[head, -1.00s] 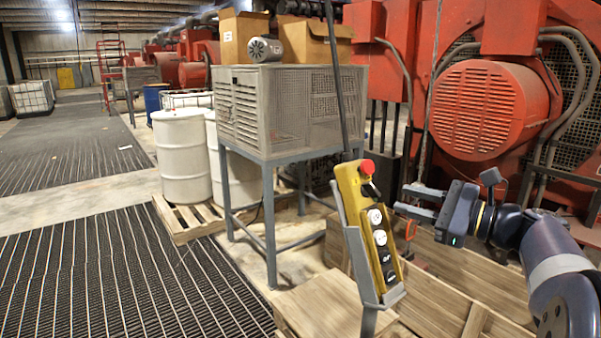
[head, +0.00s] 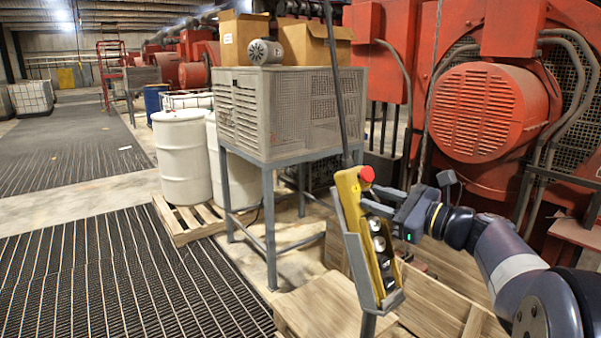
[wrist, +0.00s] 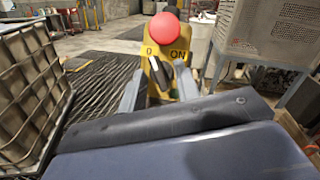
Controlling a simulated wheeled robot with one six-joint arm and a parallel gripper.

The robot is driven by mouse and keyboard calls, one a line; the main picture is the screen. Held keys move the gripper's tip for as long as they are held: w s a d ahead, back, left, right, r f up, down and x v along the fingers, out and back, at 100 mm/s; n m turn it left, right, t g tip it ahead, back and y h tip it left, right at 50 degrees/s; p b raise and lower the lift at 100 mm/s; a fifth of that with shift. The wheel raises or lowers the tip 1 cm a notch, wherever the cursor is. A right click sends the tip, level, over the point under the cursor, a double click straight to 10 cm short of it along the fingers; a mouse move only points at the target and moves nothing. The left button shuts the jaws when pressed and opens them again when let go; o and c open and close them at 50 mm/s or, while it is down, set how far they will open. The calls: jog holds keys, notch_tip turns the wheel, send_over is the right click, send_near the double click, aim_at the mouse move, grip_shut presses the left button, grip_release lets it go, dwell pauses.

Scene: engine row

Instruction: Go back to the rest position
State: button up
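A yellow control pendant (head: 364,232) with a red button (head: 367,174) sits in a grey holder, tilted, in the middle of the head view. My gripper (head: 370,201) is at its upper right side, close to its face. In the wrist view the red button (wrist: 164,27) is at the top, above a black knob (wrist: 160,72) between the marks "0" and "ON". My gripper's fingers (wrist: 158,84) stand apart on either side of the knob. I see a small gap, but contact is hard to judge. The pendant's lower face is hidden in the wrist view.
Wooden crates (head: 325,305) stand below the pendant. A grey mesh cabinet (head: 290,110) on legs is behind it, with white drums (head: 182,160) on a pallet to the left. Red machines (head: 490,110) line the right.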

jog(key=shift+s+r+m+t+h+p, duration=0.2)
jog(key=shift+m+t+h+p, duration=0.15)
jog(key=shift+m, duration=0.55)
jog(key=m+t+h+p, duration=0.1)
jog(key=m, duration=0.1)
jog(key=m+t+p, duration=0.1)
jog(key=m, duration=0.1)
jog(key=shift+a+r+m+h, duration=0.1)
jog(key=shift+a+m+h, duration=0.1)
jog(key=shift+m+h, duration=0.15)
jog(key=m+h+p, duration=0.1)
jog(key=m+p, duration=0.1)
jog(key=m+t+h+p, duration=0.1)
jog(key=m+p, duration=0.1)
jog(key=m, duration=0.1)
jog(key=shift+a+h, duration=0.1)
jog(key=shift+h, duration=0.2)
jog(key=shift+s+m+t+h+p, duration=0.1)
jog(key=shift+m+t+h+p, duration=0.15)
jog(key=shift+m+h+p, duration=0.5)
jog(key=shift+f+m+y, duration=0.2)
jog(key=shift+m+y, duration=0.05)
jog(key=shift+m, duration=0.15)
